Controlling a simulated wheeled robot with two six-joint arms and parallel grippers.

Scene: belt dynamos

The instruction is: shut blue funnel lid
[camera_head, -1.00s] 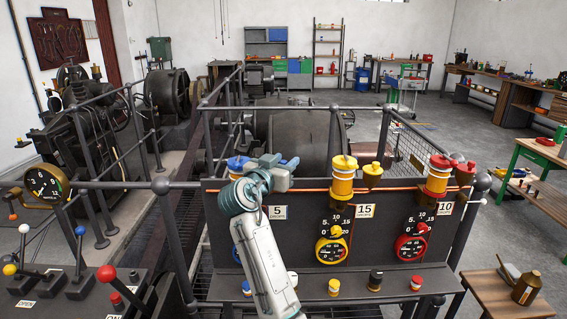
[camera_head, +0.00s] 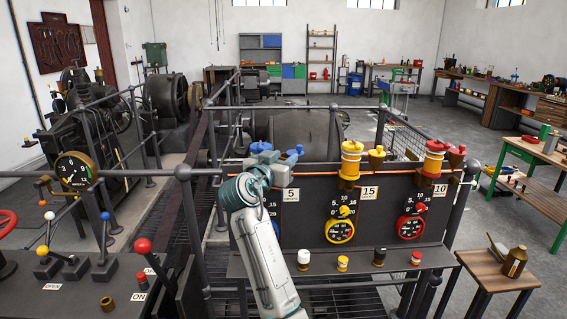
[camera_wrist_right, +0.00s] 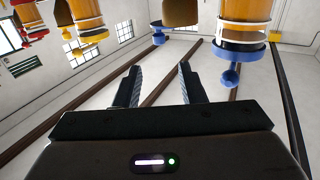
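The blue funnel lid (camera_head: 293,152) shows at the left end of the dark panel, just right of my right gripper and partly hidden by it. In the right wrist view, which is upside down, the blue lid (camera_wrist_right: 158,38) appears small beside the brown funnel (camera_wrist_right: 181,12) and looks off its mouth. A larger oiler with a blue cap (camera_wrist_right: 235,52) stands beside it; in the head view its blue top (camera_head: 261,147) shows behind the gripper. My left gripper is out of view.
The dark panel (camera_head: 318,256) carries yellow and red oilers with a yellow funnel (camera_head: 376,158) and a red funnel (camera_head: 456,158). Railings (camera_head: 300,106) run behind. A lever console (camera_head: 80,290) is at left. A small wooden table (camera_head: 497,271) stands at right.

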